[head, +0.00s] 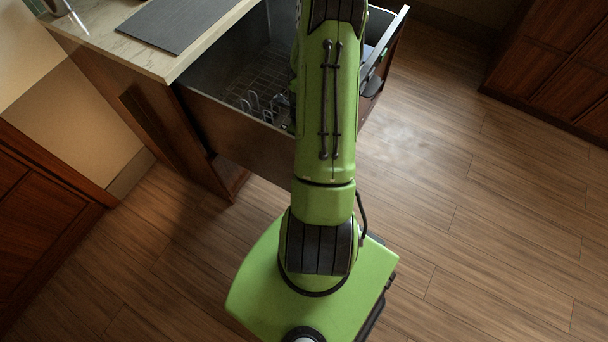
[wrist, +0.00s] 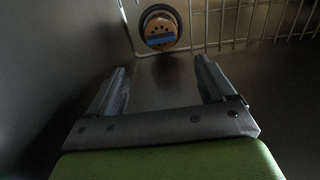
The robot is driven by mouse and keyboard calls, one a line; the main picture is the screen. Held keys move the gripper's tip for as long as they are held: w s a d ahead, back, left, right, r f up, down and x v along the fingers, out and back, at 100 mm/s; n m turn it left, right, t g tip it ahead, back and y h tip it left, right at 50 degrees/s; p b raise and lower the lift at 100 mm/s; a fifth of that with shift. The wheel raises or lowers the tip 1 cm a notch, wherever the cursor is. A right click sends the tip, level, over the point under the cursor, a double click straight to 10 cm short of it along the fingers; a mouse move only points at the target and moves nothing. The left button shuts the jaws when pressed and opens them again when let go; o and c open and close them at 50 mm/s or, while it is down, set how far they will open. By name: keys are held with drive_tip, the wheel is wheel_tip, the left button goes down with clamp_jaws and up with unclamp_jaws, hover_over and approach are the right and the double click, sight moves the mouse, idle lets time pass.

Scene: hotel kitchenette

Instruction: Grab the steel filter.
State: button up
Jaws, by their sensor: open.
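A small round piece (wrist: 160,24) with a dark rim, a tan face with dark holes and a blue band shows at the top of the wrist view. It may be the steel filter; its dim, coloured face does not let me tell for sure. My gripper (wrist: 162,70) is open, with nothing between its two fingers. The round piece lies beyond the fingertips, roughly in line with the gap and apart from them. In the head view my arm hides my gripper, and I cannot make out the filter there.
An open dishwasher drawer (head: 222,122) with a wire rack (head: 258,82) is under my arm. Rack wires (wrist: 250,42) also run behind and right of the round piece in the wrist view. Dark metal walls are close. A counter (head: 120,48) with a dark mat (head: 185,20) adjoins the drawer.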

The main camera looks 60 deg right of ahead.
wheel_tip(320, 180, down, 16)
drive_tip(key=b, duration=0.5)
drive_tip(key=shift+f, duration=0.2)
drive_tip(key=shift+r, duration=0.15)
